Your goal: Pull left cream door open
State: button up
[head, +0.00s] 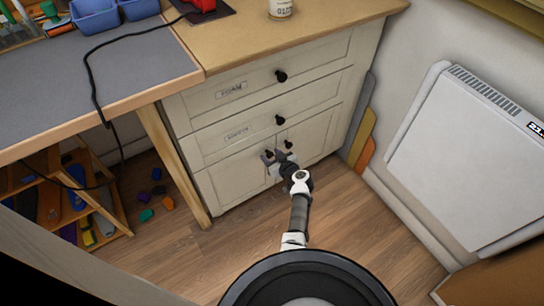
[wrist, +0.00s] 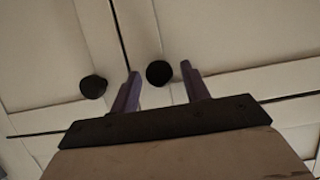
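The left cream door (head: 232,184) is the lower left front of the cream cabinet and appears closed. Its dark round knob (head: 268,155) is partly hidden by my gripper (head: 275,157). In the wrist view, which looks upside down, my gripper (wrist: 161,70) has its two purple fingers apart. One black knob (wrist: 158,73) shows between the fingertips, and I cannot tell if they touch it. The other door's knob (wrist: 93,87) is outside the fingers, to the left. That right door (head: 312,135) also appears closed.
Two labelled drawers with knobs, the upper (head: 280,76) and the lower (head: 280,120), are shut above the doors. A wooden table leg (head: 172,165) stands left of the cabinet. A white heater (head: 470,165) is on the right wall. Wooden floor (head: 345,220) in front is clear.

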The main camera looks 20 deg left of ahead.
grip_shut()
jog(key=shift+s+d, duration=0.1)
